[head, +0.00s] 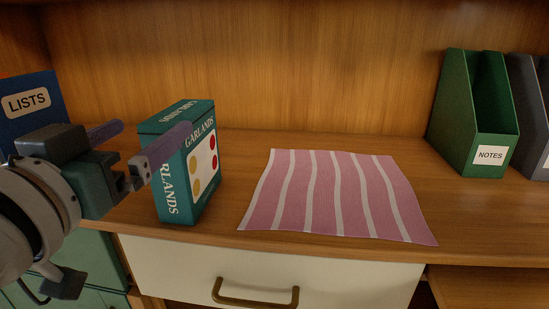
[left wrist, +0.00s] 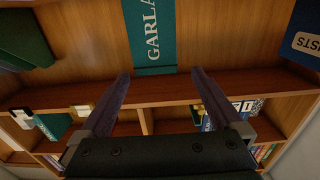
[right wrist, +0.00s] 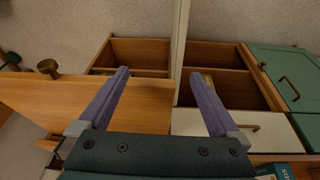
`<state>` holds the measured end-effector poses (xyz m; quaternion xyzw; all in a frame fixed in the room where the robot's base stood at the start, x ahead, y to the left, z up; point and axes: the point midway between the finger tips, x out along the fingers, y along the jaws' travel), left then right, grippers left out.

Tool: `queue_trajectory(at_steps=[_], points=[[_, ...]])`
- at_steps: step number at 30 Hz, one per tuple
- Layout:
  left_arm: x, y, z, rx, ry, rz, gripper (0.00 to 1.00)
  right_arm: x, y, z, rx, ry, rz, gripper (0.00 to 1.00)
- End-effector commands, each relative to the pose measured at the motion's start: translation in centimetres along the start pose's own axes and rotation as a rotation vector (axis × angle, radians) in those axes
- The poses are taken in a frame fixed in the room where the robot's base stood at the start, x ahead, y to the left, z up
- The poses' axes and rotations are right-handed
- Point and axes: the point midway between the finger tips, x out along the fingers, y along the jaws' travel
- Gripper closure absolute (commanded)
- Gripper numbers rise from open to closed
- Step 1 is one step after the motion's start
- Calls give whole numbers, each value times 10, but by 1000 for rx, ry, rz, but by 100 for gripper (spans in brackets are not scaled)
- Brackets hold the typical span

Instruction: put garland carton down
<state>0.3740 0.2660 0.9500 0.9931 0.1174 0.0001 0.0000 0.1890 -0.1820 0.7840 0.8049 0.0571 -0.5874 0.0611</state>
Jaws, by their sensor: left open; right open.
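The garland carton (head: 188,170) is a teal box with a window of coloured dots. It stands upright on the wooden desk top, left of a pink striped cloth (head: 335,195). My left gripper (head: 155,127) is open at the carton's left side; one finger overlaps the carton in the head view. In the left wrist view the carton (left wrist: 150,35) lies ahead, lined up with the gap between the open fingers (left wrist: 161,75). My right gripper (right wrist: 160,75) is open and empty in the right wrist view; it is out of the head view.
A blue LISTS holder (head: 28,105) stands at the far left. A green NOTES holder (head: 475,115) and a grey holder (head: 533,110) stand at the right. A white drawer (head: 270,270) is below the desk edge. Bare desk lies around the cloth.

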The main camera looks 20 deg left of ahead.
Motion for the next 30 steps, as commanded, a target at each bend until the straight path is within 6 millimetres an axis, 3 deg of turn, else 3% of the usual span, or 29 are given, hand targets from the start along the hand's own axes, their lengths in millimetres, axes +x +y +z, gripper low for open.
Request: queue_trajectory(at_steps=[6,13,21,30], points=[[32,1,-1,1,3,2,0,0,0,0,-2,1,1,1],[50,1,1,2,2,0,0,3,0,0,-2,1,1,1],[87,3,4,2,1,0,0,8,0,2,-2,1,2,1],[93,3,4,0,-1,0,0,8,0,2,-3,1,1,1]])
